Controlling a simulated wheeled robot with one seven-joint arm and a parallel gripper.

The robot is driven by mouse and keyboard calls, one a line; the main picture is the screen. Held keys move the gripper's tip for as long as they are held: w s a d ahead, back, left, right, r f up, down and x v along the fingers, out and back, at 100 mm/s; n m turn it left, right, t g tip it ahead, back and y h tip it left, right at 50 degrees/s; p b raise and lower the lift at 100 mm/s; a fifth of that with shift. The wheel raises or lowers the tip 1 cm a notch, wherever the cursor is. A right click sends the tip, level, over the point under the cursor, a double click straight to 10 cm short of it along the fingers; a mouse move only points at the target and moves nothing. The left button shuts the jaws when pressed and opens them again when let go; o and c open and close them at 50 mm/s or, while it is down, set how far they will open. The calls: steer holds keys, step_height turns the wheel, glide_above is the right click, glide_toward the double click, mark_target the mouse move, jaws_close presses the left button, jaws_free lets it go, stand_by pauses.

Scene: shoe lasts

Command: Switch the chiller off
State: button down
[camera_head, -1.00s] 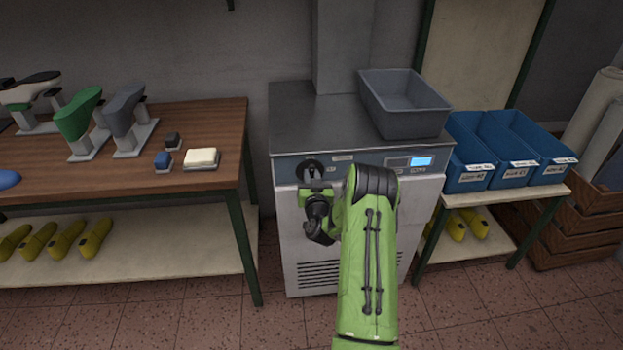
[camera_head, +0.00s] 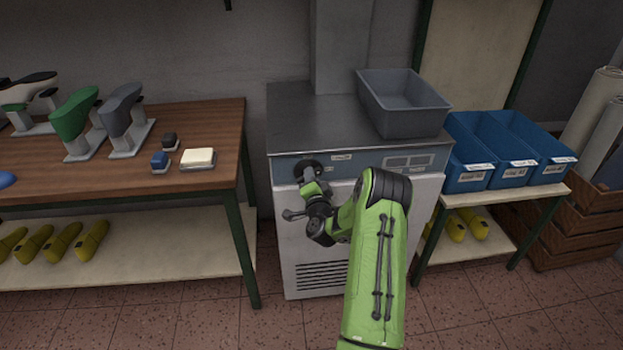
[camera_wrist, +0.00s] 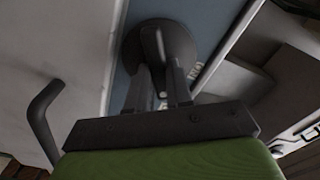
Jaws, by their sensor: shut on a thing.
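The chiller (camera_head: 285,228) is a grey metal cabinet with a blue control strip along its top front. A dark round rotary knob (camera_head: 306,169) sits at the left of the strip; it fills the upper middle of the wrist view (camera_wrist: 186,52). My gripper (camera_head: 309,177) is at the knob, with its two fingers shut on the knob's raised grip, and is rolled over to one side. The fingers hide part of the grip. The display (camera_head: 410,162) at the right of the strip is grey and unlit.
A grey bin (camera_head: 405,118) stands on the chiller's top. A wooden table (camera_head: 205,130) with shoe lasts is at the left. Blue bins (camera_head: 470,178) stand on a small table at the right. A dark handle (camera_wrist: 40,115) shows at the left of the wrist view.

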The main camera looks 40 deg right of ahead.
steer(key=m, duration=0.6)
steer(key=shift+s+d+f, duration=0.1)
steer(key=shift+f, duration=0.15)
stand_by(0.5)
steer(key=c, duration=1)
jaws_free()
